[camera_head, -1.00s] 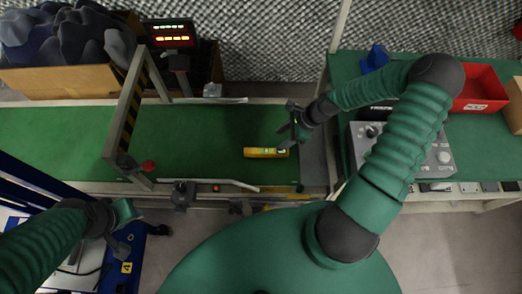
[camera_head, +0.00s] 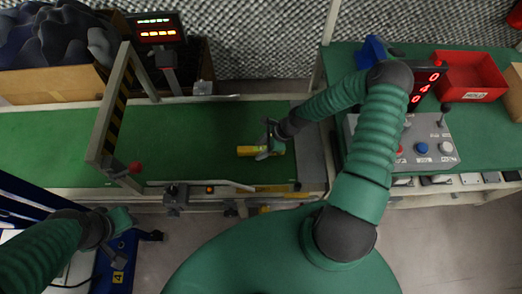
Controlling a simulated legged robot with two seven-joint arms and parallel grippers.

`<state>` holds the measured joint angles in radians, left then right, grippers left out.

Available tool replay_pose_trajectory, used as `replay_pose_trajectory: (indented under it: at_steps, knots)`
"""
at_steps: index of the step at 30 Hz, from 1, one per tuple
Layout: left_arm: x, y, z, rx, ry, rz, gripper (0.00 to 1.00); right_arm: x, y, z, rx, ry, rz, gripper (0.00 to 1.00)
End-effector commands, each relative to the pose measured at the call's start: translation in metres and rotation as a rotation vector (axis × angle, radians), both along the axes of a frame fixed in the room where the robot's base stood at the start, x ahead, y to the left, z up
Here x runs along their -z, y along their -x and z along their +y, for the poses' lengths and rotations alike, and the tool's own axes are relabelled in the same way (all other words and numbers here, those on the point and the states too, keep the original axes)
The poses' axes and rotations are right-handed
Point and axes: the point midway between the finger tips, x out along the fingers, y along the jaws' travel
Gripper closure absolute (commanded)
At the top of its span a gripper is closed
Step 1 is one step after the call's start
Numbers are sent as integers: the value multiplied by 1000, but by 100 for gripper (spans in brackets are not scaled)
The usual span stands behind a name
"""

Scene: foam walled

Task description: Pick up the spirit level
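The yellow spirit level (camera_head: 245,151) lies on the green conveyor belt (camera_head: 210,125), near its right end. My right gripper (camera_head: 267,150) is over the right part of the level and hides some of it. Its fingers overlap the level in the picture, and I cannot tell whether they grip it or are still apart. My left gripper (camera_head: 122,238) is at the lower left, away from the belt, and the view does not show clearly whether it is open or shut.
A striped gate frame (camera_head: 98,140) with a red knob spans the belt on the left. A display (camera_head: 158,29) stands behind it. On the right bench are a control box (camera_head: 428,148) and a red bin (camera_head: 470,78). The belt between gate and level is clear.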

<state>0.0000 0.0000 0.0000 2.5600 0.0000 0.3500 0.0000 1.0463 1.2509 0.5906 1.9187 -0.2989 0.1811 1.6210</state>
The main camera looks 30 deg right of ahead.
Motion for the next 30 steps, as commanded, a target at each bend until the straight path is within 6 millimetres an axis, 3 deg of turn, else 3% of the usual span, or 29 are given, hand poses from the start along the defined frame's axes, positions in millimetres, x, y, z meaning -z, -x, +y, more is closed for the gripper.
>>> replay_pose_trajectory:
  at_steps: [1,9,22,30]
  knots:
    - [0,0,0,0,0,0,64,0,0,0,0,0,0,65]
    - [0,0,0,0,0,0,64,0,0,0,-1,0,0,100]
    - [-3,0,0,0,0,0,64,-7,0,0,-1,2,-1,100]
    - [-28,0,0,0,0,0,64,-69,0,-1,-1,4,-2,100]
